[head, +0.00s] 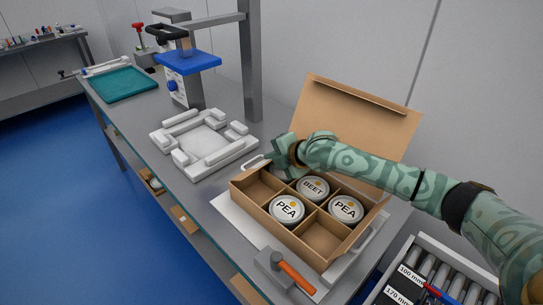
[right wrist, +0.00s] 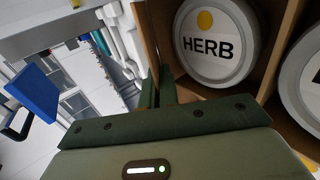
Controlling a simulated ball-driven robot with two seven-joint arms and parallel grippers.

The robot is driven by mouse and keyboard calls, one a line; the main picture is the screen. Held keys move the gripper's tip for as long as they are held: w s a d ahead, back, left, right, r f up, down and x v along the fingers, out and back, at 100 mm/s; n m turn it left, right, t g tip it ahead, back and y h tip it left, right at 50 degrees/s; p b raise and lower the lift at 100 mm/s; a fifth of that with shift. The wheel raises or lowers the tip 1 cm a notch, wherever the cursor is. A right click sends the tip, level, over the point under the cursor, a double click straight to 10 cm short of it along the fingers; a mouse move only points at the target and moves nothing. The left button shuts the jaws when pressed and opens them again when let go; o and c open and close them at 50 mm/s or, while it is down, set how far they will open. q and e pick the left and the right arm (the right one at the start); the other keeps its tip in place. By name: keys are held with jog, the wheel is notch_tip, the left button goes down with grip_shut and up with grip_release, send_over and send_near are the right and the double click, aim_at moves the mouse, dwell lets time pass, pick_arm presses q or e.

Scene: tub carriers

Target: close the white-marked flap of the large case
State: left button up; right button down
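The large case is an open cardboard box (head: 292,238) with dividers, on the bench at right. Its large brown flap (head: 358,118) stands open at the back, leaning away; I see no white mark on it. Tubs labelled PEA (head: 287,209), BEET (head: 314,188) and PEA (head: 346,208) sit in compartments. A HERB tub (right wrist: 215,42) shows in the right wrist view, hidden by my gripper in the head view. My right gripper (right wrist: 160,86) has its fingers close together at the case's far left wall; whether they touch it is unclear. My left gripper is not in view.
A white moulded fixture (head: 204,142) lies left of the case. A blue-topped device (head: 187,70) and a teal tray (head: 124,84) stand farther back. An orange-handled tool (head: 290,274) lies before the case. A grey post (head: 250,60) rises behind.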

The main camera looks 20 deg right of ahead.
jog(key=shift+f+t, duration=0.15)
jog(key=shift+t, duration=0.15)
jog(key=c, duration=1.6)
grip_release()
jog(key=shift+c, duration=0.2)
jog(key=shift+s, duration=0.1)
jog(key=shift+s+d+r, duration=0.2)
jog(key=shift+r, duration=0.1)
jog(key=p+v, duration=0.5)
jog(key=v, duration=1)
jog(key=shift+s+d, duration=0.15)
jog(key=shift+s, duration=0.05)
jog(key=shift+r, duration=0.1)
